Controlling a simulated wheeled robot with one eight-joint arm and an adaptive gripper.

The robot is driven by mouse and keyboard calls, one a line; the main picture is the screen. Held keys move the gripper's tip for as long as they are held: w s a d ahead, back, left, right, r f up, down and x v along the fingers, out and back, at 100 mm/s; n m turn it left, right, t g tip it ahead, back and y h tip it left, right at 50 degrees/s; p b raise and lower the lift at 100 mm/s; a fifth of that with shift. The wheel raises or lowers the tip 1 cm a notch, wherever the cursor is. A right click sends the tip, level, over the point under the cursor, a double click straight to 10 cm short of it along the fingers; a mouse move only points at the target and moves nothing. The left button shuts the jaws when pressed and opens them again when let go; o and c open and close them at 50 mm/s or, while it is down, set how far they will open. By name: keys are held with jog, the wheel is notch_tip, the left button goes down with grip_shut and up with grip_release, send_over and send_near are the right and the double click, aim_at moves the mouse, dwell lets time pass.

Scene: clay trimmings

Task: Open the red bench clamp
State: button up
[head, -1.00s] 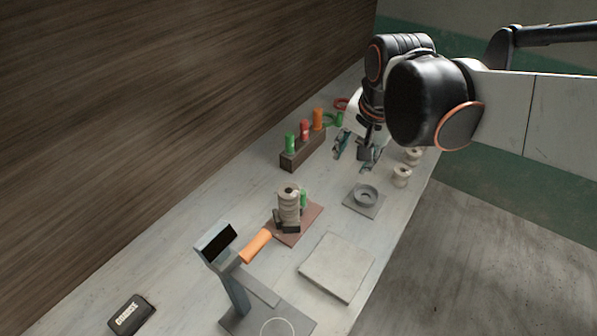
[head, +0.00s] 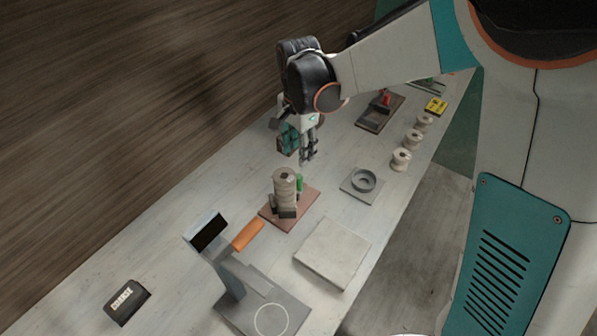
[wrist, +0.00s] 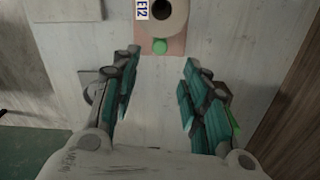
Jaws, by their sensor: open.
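A reddish-brown clamp base (head: 304,209) lies on the bench, with dark jaws (head: 287,211) at the foot of an upright beige cylinder (head: 285,186). A green-topped knob (head: 299,183) stands beside the cylinder. In the wrist view the cylinder (wrist: 163,18), with an "E12" label, is at the top edge. The green knob (wrist: 160,46) is just below it on the base (wrist: 176,45). My gripper (head: 308,152) is open and empty, above and beyond the clamp. In the wrist view its fingers (wrist: 160,78) point toward the knob and are apart from it.
A dark plate (head: 366,122) with a red-topped part stands farther back. Beige spools (head: 401,160) line the right edge. A grey ring fixture (head: 362,182), pale slab (head: 332,253), orange handle (head: 247,234), grey display stand (head: 262,305) and black box (head: 126,301) are nearby.

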aim_at(299, 176)
notch_tip(299, 176, down, 10)
jog(key=b, duration=0.2)
jog(key=shift+f+b, duration=0.2)
jog(key=shift+b, duration=0.15)
jog(key=shift+c, duration=0.5)
grip_shut()
